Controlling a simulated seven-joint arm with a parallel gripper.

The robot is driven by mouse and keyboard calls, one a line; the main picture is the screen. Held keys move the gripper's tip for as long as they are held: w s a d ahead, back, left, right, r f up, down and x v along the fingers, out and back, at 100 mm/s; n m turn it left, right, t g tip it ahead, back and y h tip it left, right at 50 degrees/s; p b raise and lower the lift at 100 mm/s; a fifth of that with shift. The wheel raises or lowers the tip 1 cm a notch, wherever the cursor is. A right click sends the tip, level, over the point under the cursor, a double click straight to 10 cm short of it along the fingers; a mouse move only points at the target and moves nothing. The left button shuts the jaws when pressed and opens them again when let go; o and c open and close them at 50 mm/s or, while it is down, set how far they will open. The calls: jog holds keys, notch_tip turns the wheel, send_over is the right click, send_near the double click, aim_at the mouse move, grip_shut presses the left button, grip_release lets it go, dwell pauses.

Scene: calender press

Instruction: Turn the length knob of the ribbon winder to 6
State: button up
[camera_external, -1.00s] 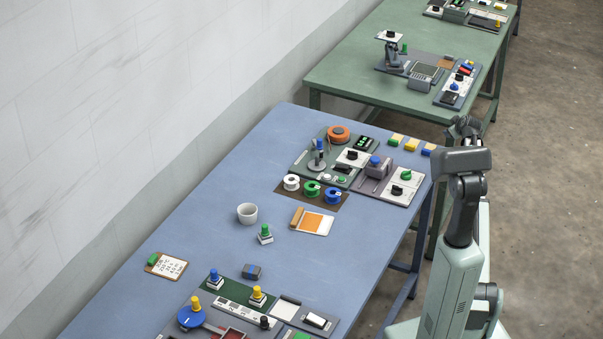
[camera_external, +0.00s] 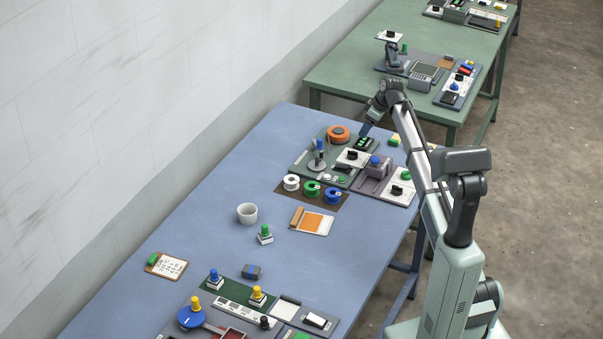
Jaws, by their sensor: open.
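The ribbon winder (camera_external: 305,161) appears to be the green-based unit at the far end of the blue table, with an orange ribbon roll (camera_external: 338,133) and a dark display with green digits (camera_external: 361,143). A black knob (camera_external: 352,155) on its white dial panel looks like the length knob; its setting is too small to read. My gripper (camera_external: 365,129) is open, above the back of the winder near the display and to the upper right of the knob. It touches nothing that I can make out; its fingers are small here.
Beside the winder stands a grey unit (camera_external: 373,172) with a blue knob and another black knob (camera_external: 397,190). Three ribbon spools (camera_external: 311,187) sit in front on a brown mat. A white cup (camera_external: 247,213) and a green-topped stamp (camera_external: 265,234) stand nearer.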

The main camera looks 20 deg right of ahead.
aim_at(354, 152)
jog(key=x, duration=1.2)
jog(key=shift+f, duration=0.35)
jog(key=c, duration=1)
